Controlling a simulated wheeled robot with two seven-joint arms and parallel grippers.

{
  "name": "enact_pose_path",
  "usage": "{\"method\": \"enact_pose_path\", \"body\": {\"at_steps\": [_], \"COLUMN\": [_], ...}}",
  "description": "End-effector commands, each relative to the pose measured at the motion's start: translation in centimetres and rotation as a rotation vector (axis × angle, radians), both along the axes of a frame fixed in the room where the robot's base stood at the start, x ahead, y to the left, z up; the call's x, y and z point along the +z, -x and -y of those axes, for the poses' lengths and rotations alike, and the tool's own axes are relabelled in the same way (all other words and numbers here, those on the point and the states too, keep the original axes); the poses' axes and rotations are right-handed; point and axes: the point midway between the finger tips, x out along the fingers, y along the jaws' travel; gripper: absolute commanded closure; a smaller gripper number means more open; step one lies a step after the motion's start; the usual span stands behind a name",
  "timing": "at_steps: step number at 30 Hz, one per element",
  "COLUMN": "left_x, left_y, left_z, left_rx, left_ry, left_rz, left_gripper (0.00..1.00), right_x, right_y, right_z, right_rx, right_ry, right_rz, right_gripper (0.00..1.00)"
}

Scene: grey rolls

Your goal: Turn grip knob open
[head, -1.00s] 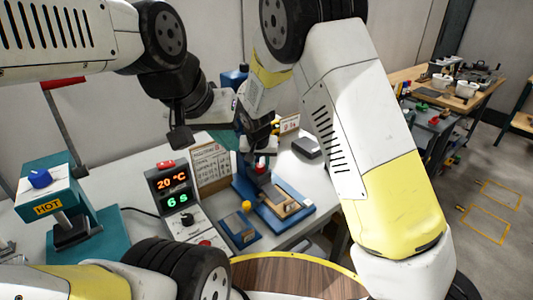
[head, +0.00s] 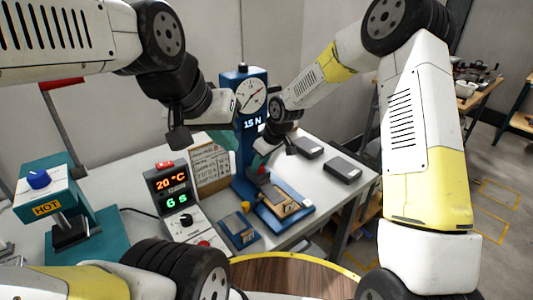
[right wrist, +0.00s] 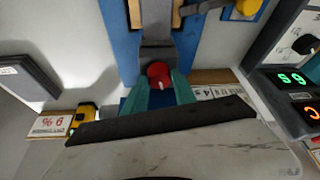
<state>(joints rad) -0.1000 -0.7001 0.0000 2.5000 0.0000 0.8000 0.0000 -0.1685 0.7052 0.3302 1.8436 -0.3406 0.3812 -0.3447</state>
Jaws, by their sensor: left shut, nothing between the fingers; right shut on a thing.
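The grip knob (head: 262,170) is a small red knob on the blue test stand (head: 244,185) with a dial on top. In the right wrist view, the red knob (right wrist: 158,73) sits between the teal fingers of my right gripper (right wrist: 158,92), which is shut on it. A small pale mark shows on the knob's lower side. In the head view, my right gripper (head: 265,152) comes to the knob from the upper right, and its tips are small there. My left gripper (head: 179,137) is shut and empty, above the table to the left of the stand.
The dial's display (head: 252,123) reads 15 N. A teal HOT press (head: 50,205) stands at the left. Two dark grey blocks (head: 343,168) lie right of the stand. A small blue fixture (head: 239,230) sits in front.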

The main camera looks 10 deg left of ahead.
Motion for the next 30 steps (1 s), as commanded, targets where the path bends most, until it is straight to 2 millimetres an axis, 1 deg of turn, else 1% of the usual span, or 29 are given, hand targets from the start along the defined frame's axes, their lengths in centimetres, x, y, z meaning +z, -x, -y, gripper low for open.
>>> {"method": "enact_pose_path", "body": {"at_steps": [9,15,21,30], "left_x": [0.00,0.00,0.00,0.00], "left_y": [0.00,0.00,0.00,0.00], "left_z": [0.00,0.00,0.00,0.00], "left_rx": [0.000,0.000,0.000,0.000], "left_ry": [0.000,0.000,0.000,0.000], "left_rz": [0.000,0.000,0.000,0.000], "left_gripper": [1.00,1.00,1.00,1.00], "right_x": [0.00,-0.01,-0.02,-0.05], "right_y": [-0.32,-0.38,-0.40,-0.41], "right_z": [0.17,0.15,0.15,0.19], "right_rx": [0.280,0.418,0.509,0.560], "right_ry": [-0.002,-0.001,0.001,0.003], "right_rz": [0.001,0.001,0.001,0.001], "right_gripper": [1.00,1.00,1.00,1.00]}}
